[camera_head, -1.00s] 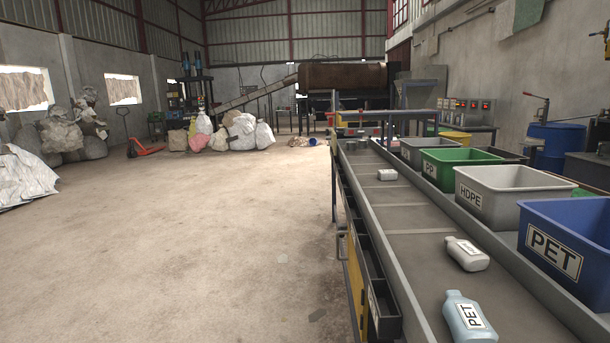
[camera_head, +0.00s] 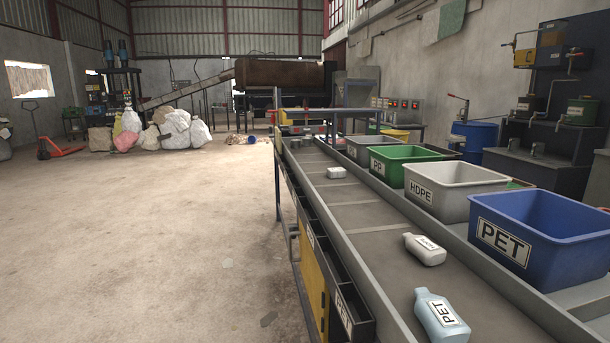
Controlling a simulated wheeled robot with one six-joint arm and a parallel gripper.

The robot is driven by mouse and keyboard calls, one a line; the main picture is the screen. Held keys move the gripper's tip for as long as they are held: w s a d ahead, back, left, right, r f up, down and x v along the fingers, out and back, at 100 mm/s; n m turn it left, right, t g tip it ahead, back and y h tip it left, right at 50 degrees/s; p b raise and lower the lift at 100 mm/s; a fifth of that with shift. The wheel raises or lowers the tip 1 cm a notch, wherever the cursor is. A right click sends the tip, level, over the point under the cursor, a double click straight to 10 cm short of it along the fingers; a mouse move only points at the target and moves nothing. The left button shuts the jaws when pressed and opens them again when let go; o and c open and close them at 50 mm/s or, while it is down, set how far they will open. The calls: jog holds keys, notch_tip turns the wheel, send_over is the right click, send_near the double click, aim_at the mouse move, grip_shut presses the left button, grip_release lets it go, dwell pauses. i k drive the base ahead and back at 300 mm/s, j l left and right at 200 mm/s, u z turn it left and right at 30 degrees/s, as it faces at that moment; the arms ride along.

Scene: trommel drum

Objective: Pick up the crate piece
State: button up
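I cannot make out a crate piece for certain. Small dark pieces (camera_head: 307,141) lie at the far end of the sorting belt (camera_head: 365,217), too small to identify. On the belt, a pale blue bottle labelled PET (camera_head: 438,316) lies nearest. A white bottle (camera_head: 425,249) with a label lies beyond it, and a small white container (camera_head: 337,173) lies farther up. My gripper is not in view.
Along the belt's right side stand a blue PET bin (camera_head: 575,231), a grey HDPE bin (camera_head: 455,199), a green PP bin (camera_head: 402,178) and another grey bin (camera_head: 358,155). The concrete floor (camera_head: 150,235) at left is open. White sacks (camera_head: 175,130) and a red pallet jack (camera_head: 65,149) stand at the back.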

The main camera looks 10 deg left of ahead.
aim_at(338, 173)
jog(key=i+j+z, duration=0.2)
jog(key=i+j, duration=0.15)
jog(key=i, duration=0.25)
jog(key=i+j+z, duration=0.15)
jog(key=i+j, duration=0.3)
jog(key=i+j+z, duration=0.2)
jog(key=i+j, duration=0.35)
jog(key=i+j+z, duration=0.2)
jog(key=i+j, duration=0.35)
jog(key=i+j+z, duration=0.15)
jog(key=i+j, duration=0.3)
jog(key=j, duration=0.25)
